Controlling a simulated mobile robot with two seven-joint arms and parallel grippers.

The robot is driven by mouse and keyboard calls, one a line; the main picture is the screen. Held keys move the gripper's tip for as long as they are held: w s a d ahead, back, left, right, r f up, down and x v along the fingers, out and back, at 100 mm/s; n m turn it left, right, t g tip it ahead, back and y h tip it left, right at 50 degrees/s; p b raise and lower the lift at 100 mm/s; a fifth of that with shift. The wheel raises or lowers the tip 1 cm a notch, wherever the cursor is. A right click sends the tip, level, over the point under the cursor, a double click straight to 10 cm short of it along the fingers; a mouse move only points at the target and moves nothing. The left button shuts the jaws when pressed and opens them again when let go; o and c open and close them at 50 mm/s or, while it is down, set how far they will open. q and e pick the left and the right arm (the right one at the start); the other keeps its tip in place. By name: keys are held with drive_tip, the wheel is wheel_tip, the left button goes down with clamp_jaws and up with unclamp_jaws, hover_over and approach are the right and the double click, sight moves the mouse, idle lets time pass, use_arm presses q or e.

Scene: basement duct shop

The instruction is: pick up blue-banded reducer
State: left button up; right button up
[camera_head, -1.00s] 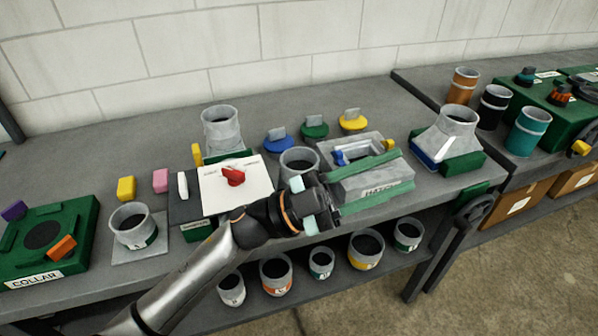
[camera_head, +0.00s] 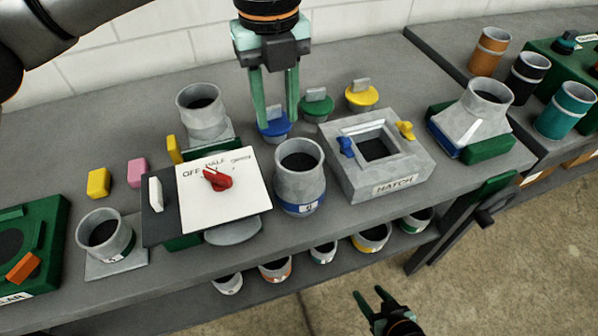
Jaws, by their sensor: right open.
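The blue-banded reducer (camera_head: 300,180) is a grey round duct piece, open at the top, with a blue band and a label near its base. It stands upright on the bench between the dial panel and the hatch block. My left gripper (camera_head: 276,126) comes down behind it with two green fingers spread apart, not touching the reducer. The fingertips are around or just in front of a blue cap with a grey tab (camera_head: 274,124); I cannot tell whether they touch it. My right gripper (camera_head: 372,296) is open and empty low in front of the bench.
A white dial panel (camera_head: 225,192) with a red knob stands close left of the reducer, and the hatch block (camera_head: 375,165) close right. A grey collar (camera_head: 204,112) stands behind left. Green (camera_head: 317,104) and yellow (camera_head: 361,95) caps stand behind. Several banded rings sit on the lower shelf (camera_head: 190,312).

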sight(278, 161)
use_arm(q)
wheel_tip(278, 161, down, 7)
drive_tip(key=shift+a+r+p, duration=0.1)
drive_tip(key=shift+p, duration=0.35)
drive_tip(key=f, duration=0.2)
drive_tip(key=f+p, duration=0.1)
drive_tip(key=f, duration=0.1)
drive_tip(key=shift+w+a+f, duration=0.1)
drive_tip(key=shift+w, duration=0.1)
drive_tip(key=shift+f, duration=0.55)
clamp_jaws()
idle(0.5)
